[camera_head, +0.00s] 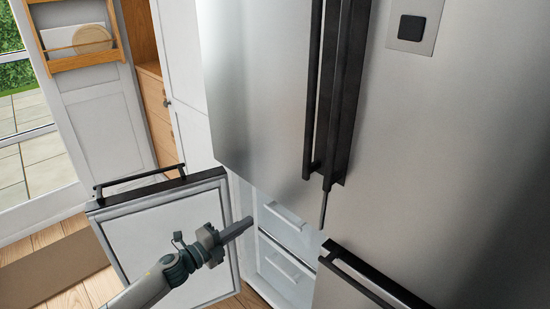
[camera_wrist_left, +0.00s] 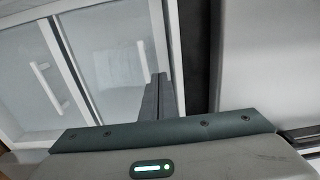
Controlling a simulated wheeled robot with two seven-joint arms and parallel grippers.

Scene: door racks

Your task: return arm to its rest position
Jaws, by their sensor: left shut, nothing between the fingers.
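My left gripper (camera_head: 237,230) is shut and empty. In the head view it reaches in from the lower left, in front of the open lower-left door (camera_head: 160,240) of the fridge. Its fingers point right, toward the opening with white drawers (camera_head: 285,268). In the left wrist view the shut fingers (camera_wrist_left: 162,97) stand upright side by side, with the drawers (camera_wrist_left: 110,60) behind them and to the left. The gripper seems apart from the door and drawers, but the exact gap is hard to tell. My right gripper is not in view.
The tall steel fridge (camera_head: 255,90) fills the right, with long black upper handles (camera_head: 325,100). The lower-left door carries a black handle (camera_head: 140,180) along its top. A wooden door rack (camera_head: 85,45) hangs at the upper left. Wood floor with a brown mat (camera_head: 50,270) lies at the lower left.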

